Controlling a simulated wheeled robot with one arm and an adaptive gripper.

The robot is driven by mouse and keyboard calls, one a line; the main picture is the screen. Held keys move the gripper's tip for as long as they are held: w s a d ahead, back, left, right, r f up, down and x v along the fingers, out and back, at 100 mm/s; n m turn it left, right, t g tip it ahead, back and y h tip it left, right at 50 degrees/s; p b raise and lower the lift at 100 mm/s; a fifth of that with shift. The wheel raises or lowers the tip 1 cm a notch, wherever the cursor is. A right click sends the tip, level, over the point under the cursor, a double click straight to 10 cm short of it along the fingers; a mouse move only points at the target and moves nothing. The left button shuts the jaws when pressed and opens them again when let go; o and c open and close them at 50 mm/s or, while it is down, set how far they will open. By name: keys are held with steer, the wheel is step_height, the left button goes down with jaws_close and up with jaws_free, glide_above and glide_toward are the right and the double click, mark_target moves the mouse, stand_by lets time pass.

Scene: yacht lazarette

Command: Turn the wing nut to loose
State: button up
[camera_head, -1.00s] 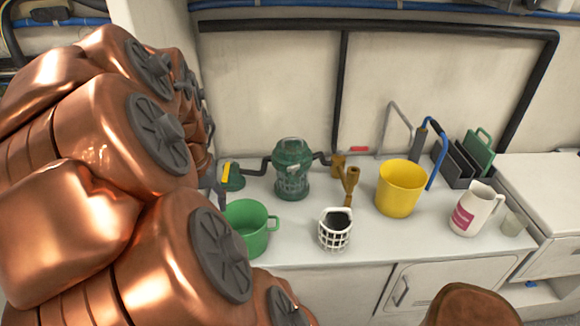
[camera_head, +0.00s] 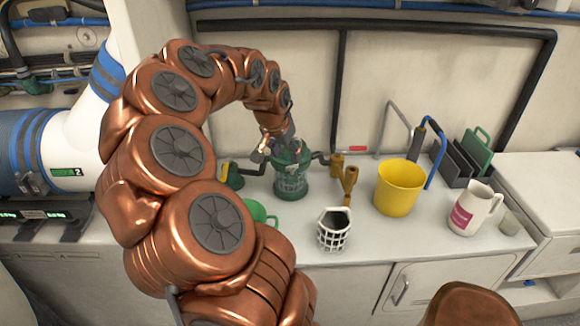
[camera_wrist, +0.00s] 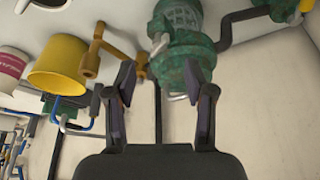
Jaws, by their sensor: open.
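A green strainer (camera_head: 291,183) with a mesh-like lower body stands at the back of the white counter, with dark pipes on both sides. In the wrist view its green top (camera_wrist: 188,58) is ahead of my gripper (camera_wrist: 160,72), on the right. My gripper is open, its two dark fingers apart. In the head view my gripper (camera_head: 278,150) hangs just over the strainer's top. A small pale metal piece (camera_wrist: 178,97) shows between the fingers, near the strainer's top. It may be the wing nut; I cannot tell its turn or whether a finger touches it.
Brass fittings (camera_head: 349,180) stand right of the strainer, with a yellow bucket (camera_head: 399,190) beyond. A white basket (camera_head: 334,232) and a green cup (camera_head: 259,214) are in front. A white jug (camera_head: 474,210) is at the right. Free counter lies between basket and jug.

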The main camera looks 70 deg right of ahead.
mark_target(291, 167)
steer(key=shift+x, duration=3.65)
jaws_close()
